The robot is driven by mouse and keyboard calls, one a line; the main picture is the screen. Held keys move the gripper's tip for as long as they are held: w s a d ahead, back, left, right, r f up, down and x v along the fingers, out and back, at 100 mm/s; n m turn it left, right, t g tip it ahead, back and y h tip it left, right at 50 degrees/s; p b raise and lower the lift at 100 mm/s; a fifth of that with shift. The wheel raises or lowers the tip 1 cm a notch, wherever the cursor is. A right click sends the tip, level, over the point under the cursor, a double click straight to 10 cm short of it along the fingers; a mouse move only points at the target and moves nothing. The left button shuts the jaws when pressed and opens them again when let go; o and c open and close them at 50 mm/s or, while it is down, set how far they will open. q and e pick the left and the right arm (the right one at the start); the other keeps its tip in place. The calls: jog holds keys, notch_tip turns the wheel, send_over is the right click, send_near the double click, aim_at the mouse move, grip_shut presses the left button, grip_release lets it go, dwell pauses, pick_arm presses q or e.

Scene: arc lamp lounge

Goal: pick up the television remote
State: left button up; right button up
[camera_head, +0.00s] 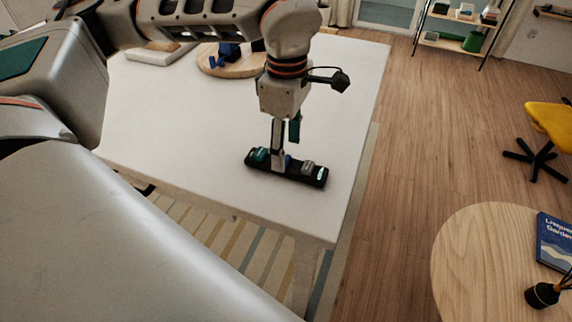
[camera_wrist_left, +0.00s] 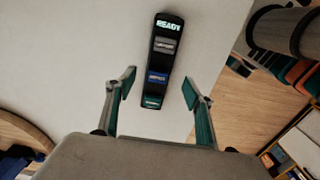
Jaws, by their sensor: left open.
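The television remote (camera_head: 312,176) appears to be a long black bar with grey, blue and teal buttons and a lit end, lying flat near the white table's right front edge. In the left wrist view, the remote (camera_wrist_left: 161,59) shows its lit end reading "READY" pointing away. My left gripper (camera_head: 286,152) points down over the remote, open, with one finger overlapping it in the head view. In the left wrist view the open fingers (camera_wrist_left: 159,83) appear on either side of the remote, with gaps. Contact is not visible. My right gripper is not in view.
The white table (camera_head: 190,110) has clear space left of the remote. A round wooden board (camera_head: 215,68) with blue items (camera_head: 229,50) is at the back. A round side table (camera_head: 480,250) with a blue book (camera_head: 556,242) stands at right. A yellow chair (camera_head: 552,122) is beyond.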

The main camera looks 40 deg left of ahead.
pick_arm(q)
notch_tip(320, 180, down, 5)
jog(key=shift+w+a+r, duration=0.1)
jog(key=shift+a+r, duration=0.05)
jog(key=shift+r, duration=0.05)
jog(key=c, duration=1.3)
jog(key=shift+r, duration=0.15)
